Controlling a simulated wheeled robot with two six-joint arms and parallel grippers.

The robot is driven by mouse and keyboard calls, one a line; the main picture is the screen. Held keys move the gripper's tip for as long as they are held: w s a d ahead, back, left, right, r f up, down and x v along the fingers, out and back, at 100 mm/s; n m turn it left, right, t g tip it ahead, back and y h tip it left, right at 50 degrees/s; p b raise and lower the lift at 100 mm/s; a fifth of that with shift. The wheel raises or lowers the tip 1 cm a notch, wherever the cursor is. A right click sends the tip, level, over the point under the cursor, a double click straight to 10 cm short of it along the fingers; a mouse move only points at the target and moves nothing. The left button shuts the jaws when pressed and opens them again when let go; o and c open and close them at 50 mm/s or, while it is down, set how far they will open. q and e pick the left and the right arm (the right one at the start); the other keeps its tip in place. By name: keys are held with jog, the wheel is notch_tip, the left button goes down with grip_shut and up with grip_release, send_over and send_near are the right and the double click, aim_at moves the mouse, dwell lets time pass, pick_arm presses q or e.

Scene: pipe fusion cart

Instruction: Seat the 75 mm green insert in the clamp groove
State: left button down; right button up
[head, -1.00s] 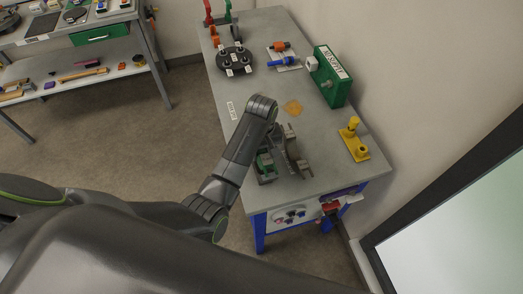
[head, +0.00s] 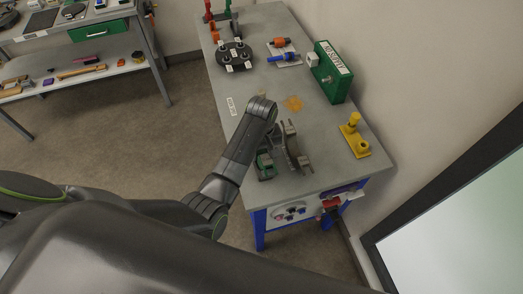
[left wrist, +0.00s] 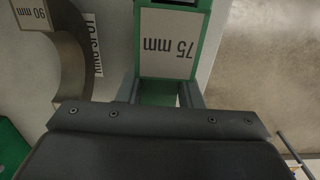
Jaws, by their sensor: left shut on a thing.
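The 75 mm green insert (left wrist: 170,88) carries a pale "75 mm" label and sits between the two grey fingers of my left gripper (left wrist: 160,97), which is shut on it. In the head view the green insert (head: 264,163) shows small at the front of the bench, just below my left wrist. A grey curved clamp-like piece (head: 291,150) stands close to its right; my arm partly hides this area. I cannot tell whether the insert touches it or where the groove is. In the left wrist view a grey curved part (left wrist: 66,50) with a "90 mm" label lies to the left. My right gripper is not in view.
The bench (head: 330,170) holds a yellow fixture (head: 354,138), a green box (head: 332,73), a dark round plate (head: 234,55) and blue and orange parts (head: 283,50). An orange patch (head: 293,103) marks the top. A second bench with shelves (head: 100,65) stands at upper left.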

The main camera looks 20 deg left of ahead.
pick_arm(q)
jog(key=shift+f, duration=0.4)
jog(key=c, duration=1)
grip_release()
jog(key=shift+o, duration=0.4)
jog(key=shift+r, duration=0.1)
